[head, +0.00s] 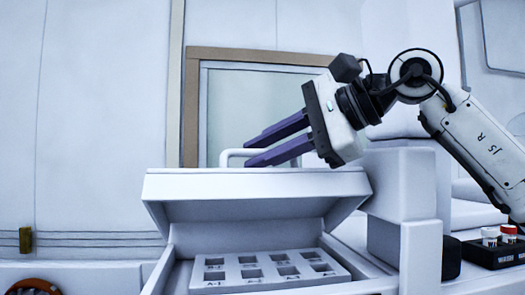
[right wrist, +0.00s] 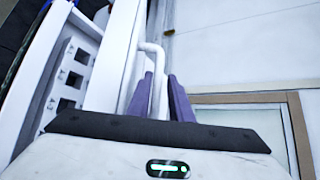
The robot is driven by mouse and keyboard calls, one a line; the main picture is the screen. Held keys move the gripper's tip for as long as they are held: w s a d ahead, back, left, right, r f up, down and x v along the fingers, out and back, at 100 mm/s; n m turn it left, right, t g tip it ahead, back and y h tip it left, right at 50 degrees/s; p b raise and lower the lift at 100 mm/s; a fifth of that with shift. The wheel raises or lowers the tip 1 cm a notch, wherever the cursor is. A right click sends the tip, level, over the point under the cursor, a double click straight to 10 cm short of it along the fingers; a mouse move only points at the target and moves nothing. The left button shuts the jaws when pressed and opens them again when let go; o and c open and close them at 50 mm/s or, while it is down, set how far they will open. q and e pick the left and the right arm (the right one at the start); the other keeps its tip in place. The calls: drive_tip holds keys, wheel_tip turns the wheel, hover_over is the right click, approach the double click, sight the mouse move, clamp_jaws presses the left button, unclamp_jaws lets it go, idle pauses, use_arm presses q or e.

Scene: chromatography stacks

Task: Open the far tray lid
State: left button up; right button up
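The tray lid (head: 255,187) is white and stands raised and tilted above the open white tray box (head: 172,262). A white bar handle (head: 228,153) sits on the lid's top; it also shows in the right wrist view (right wrist: 157,62). My right gripper (head: 250,153) comes from the right with its two purple fingers apart, one on either side of the handle. In the right wrist view the handle passes between the fingers; firm contact cannot be seen. My left gripper is in neither view.
Inside the box is a white rack (head: 262,284) with several square wells. White instrument blocks (head: 400,182) stand right of the box. A dark holder (head: 487,254) with small capped vials is at the far right. A framed window (head: 235,95) is behind.

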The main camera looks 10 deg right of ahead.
drive_tip(key=b+v, duration=0.1)
drive_tip(key=v, duration=0.9)
drive_tip(key=shift+s, duration=0.15)
drive_tip(key=shift+d, duration=0.1)
